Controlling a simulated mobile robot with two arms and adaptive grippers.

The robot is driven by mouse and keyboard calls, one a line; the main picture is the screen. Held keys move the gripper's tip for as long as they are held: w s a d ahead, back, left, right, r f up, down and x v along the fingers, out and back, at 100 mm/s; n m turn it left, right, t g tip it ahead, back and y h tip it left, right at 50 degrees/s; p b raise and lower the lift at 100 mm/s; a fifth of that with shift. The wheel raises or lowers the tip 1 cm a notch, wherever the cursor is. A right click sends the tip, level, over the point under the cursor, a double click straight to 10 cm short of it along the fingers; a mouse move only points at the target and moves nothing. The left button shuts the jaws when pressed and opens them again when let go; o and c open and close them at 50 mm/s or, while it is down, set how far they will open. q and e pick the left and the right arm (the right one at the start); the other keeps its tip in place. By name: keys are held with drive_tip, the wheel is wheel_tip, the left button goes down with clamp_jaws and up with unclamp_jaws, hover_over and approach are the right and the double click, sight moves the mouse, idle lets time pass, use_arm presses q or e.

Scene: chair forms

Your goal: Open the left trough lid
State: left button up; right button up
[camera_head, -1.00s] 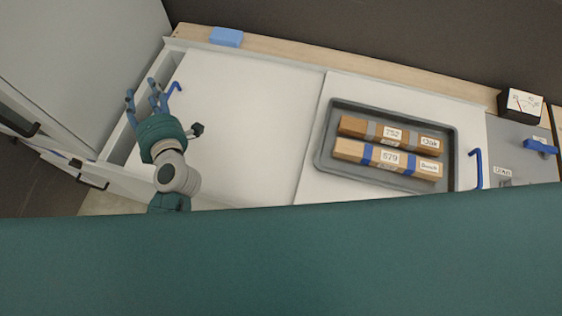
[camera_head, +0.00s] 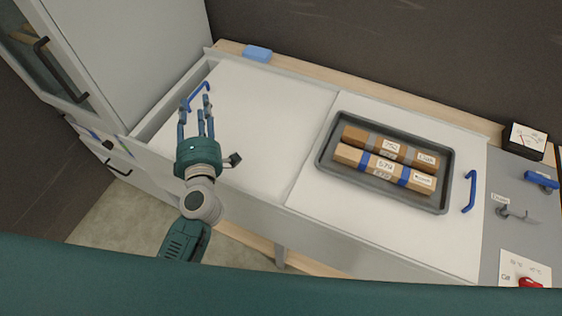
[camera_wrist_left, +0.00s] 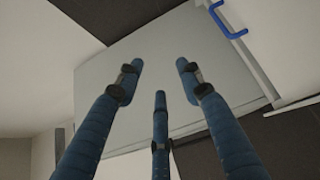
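The left trough lid (camera_head: 262,125) is a flat white panel with a blue bar handle (camera_head: 205,85) at its left end. A narrow gap shows along the lid's left edge. My left gripper (camera_head: 195,103) is over the left end of the lid, its blue fingers apart and nothing between them. In the head view the fingertips overlap the handle. In the left wrist view the handle (camera_wrist_left: 228,22) is at the upper right, clear of the spread fingers (camera_wrist_left: 158,85). My right gripper is out of view.
A grey tray (camera_head: 448,180) with two labelled wooden blocks (camera_head: 385,165) rests on the right lid (camera_head: 320,200), which has its own blue handle (camera_head: 471,192). A tall grey cabinet (camera_head: 130,50) stands left. A blue block (camera_head: 257,53) lies on the back ledge.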

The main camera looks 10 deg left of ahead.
use_arm(q)
drive_tip(key=s+d+r+m+t+h, duration=0.1)
drive_tip(key=s+d+r+m+h, duration=0.15)
drive_tip(key=d+m+h, duration=0.4)
drive_tip(key=s+d+r+m+t+h, duration=0.1)
drive_tip(key=d+r+m+h, duration=0.35)
drive_tip(key=d+m, duration=0.2)
drive_tip(key=s+d+f+m+g+h, duration=0.3)
drive_tip(key=s+d+f+m+g, duration=0.4)
drive_tip(key=d+f+m, duration=0.1)
drive_tip(key=shift+s+d+f+m+h, duration=0.2)
drive_tip(key=shift+s+f+m+h, duration=0.1)
drive_tip(key=shift+s+m, duration=0.1)
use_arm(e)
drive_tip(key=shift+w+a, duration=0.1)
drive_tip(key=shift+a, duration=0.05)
